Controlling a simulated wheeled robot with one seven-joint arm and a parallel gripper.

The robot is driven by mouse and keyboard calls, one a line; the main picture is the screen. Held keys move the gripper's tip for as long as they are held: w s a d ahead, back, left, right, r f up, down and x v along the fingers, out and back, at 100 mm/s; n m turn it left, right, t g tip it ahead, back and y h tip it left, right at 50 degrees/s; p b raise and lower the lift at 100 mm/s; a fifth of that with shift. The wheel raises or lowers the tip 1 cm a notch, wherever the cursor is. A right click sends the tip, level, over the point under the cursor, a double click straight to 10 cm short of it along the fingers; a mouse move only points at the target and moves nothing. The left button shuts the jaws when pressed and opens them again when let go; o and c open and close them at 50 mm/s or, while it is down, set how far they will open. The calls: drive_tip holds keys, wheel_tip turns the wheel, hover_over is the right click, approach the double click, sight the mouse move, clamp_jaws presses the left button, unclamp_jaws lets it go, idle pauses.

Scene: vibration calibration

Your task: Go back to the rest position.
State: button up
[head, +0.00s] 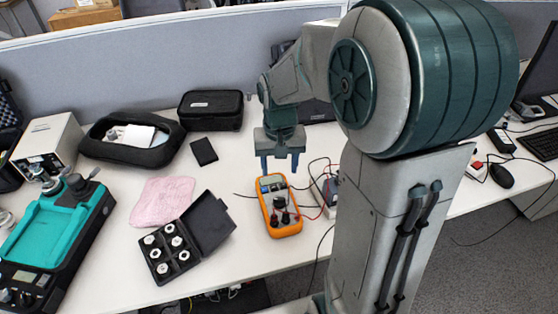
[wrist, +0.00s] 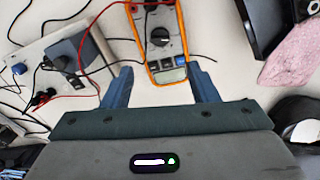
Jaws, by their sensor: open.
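My gripper (head: 280,164) is open and empty, with its fingers pointing down above the white desk. In the head view it is just behind and above the orange multimeter (head: 280,207), which lies on the desk with leads attached. In the wrist view my gripper (wrist: 160,87) has its two blue fingers spread apart, and the multimeter (wrist: 157,38) shows beyond and between them. I see no contact between the fingers and the multimeter. My upper arm hides part of the desk on the right in the head view.
An open black case (head: 205,225) with several metal pieces, a pink cloth (head: 162,201) and a teal device (head: 48,238) are on the left. A black pouch (head: 130,150) and a black case (head: 211,110) stand behind. Cables lie right of the multimeter. A grey partition (head: 150,68) bounds the back.

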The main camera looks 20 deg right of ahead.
drive_tip(key=shift+r, duration=0.45)
drive_tip(key=s+r+n+t+p, duration=0.1)
drive_tip(key=s+r+t+p, duration=0.1)
drive_tip(key=s+r, duration=0.5)
drive_tip(key=shift+s+r+n+t, duration=0.15)
drive_tip(key=shift+s+n+t, duration=0.2)
drive_tip(key=shift+s, duration=2.95)
